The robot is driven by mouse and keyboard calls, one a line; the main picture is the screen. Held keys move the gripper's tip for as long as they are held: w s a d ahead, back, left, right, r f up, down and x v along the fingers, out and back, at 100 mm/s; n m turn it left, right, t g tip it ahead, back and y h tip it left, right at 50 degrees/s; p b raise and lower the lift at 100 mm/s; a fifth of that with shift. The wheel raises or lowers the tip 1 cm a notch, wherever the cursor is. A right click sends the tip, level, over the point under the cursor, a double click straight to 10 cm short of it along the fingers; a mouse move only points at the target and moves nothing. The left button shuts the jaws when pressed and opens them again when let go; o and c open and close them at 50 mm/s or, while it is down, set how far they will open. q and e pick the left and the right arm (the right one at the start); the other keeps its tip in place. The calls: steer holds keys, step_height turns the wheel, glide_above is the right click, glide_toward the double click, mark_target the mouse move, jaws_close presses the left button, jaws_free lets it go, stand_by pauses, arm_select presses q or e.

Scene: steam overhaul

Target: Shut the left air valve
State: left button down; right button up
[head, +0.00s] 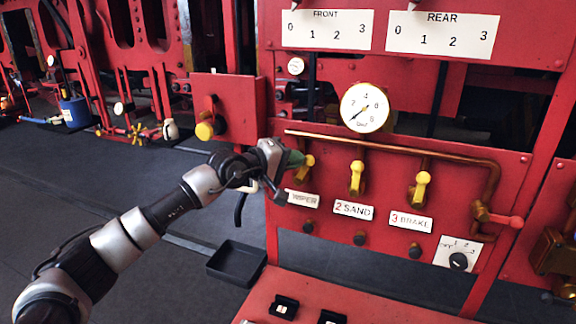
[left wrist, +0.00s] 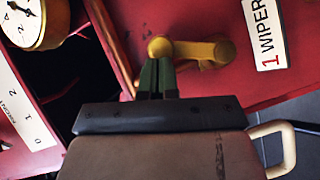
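The left air valve has a yellow handle (head: 308,161) on the red panel, above the wiper label (head: 302,198). In the head view the handle leans, its knob up and to the right. My left gripper (head: 296,159) is right at this handle, partly covering it. In the left wrist view the round knob of the yellow handle (left wrist: 160,47) lies just beyond the tips of my green fingers (left wrist: 157,62), which are together with only a thin line between them. They look in contact with the knob or very near it, not around it. My right gripper is out of view.
The sand valve (head: 356,178) and brake valve (head: 422,188), both with upright yellow handles, stand to the right. A copper pipe (head: 390,148) and a gauge (head: 365,107) are above. A red box with a yellow knob (head: 205,131) is left. A black tray (head: 236,263) sits below.

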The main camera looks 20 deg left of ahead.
arm_select(q)
steer(key=d+f+m+g+y+b, duration=0.1)
steer(key=d+f+m+y+b, duration=0.3)
steer(key=d+m+y+b, duration=0.2)
steer(key=shift+d+m+g+y+b, duration=0.2)
steer(key=shift+m+g+y+b, duration=0.2)
steer(key=shift+b, duration=1)
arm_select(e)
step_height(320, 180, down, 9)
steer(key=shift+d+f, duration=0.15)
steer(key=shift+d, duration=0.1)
arm_select(q)
steer(key=shift+s, duration=0.1)
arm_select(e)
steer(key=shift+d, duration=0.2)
